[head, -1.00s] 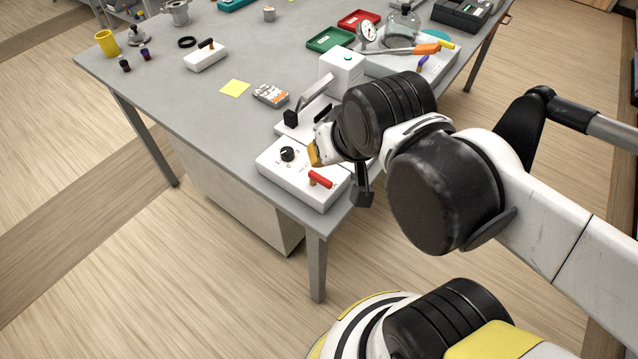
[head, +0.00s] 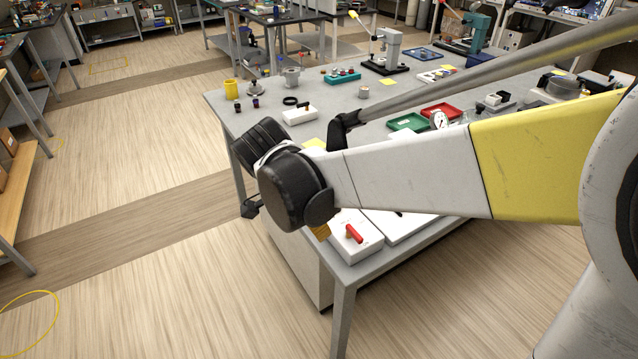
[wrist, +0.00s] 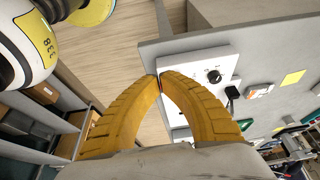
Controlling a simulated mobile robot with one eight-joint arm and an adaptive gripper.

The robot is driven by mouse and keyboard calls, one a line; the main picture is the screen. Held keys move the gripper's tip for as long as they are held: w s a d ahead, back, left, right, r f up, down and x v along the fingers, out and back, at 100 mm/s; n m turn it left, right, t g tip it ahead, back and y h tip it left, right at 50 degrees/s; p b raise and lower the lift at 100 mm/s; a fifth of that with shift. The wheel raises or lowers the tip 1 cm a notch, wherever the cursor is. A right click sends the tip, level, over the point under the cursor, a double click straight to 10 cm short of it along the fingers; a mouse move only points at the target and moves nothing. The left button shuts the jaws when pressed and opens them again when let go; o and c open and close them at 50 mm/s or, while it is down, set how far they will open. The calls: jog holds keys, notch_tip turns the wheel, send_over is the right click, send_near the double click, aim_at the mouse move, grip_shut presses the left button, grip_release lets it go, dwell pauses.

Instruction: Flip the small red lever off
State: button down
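The small red lever (head: 354,234) sits on top of a white control box (head: 357,254) at the near corner of the grey table. Its handle lies slanted. In the head view my gripper (head: 320,233) shows only as a yellow fingertip just left of the lever; my arm hides the rest. In the wrist view my gripper (wrist: 159,77) has its two yellow fingertips together, over the edge of the white box (wrist: 187,100). Only a sliver of red shows by the tips, so contact with the lever cannot be told. A black knob (wrist: 214,76) is on the same box.
The floor in front is clear.

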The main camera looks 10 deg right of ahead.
aim_at(354, 236)
jog(key=b+x, duration=0.1)
jog(key=x, duration=0.2)
jog(key=d+b+x, duration=0.1)
jog(key=b+x, duration=0.1)
jog(key=x, duration=0.2)
jog(key=d+r+b+x, duration=0.1)
jog(key=b+x, duration=0.1)
jog(key=x, duration=0.2)
jog(key=shift+w+d+f, duration=0.1)
jog(key=shift+w+d, duration=0.2)
jog(key=shift+w, duration=0.1)
jog(key=shift+w+d, duration=0.2)
jog(key=shift+d, duration=0.25)
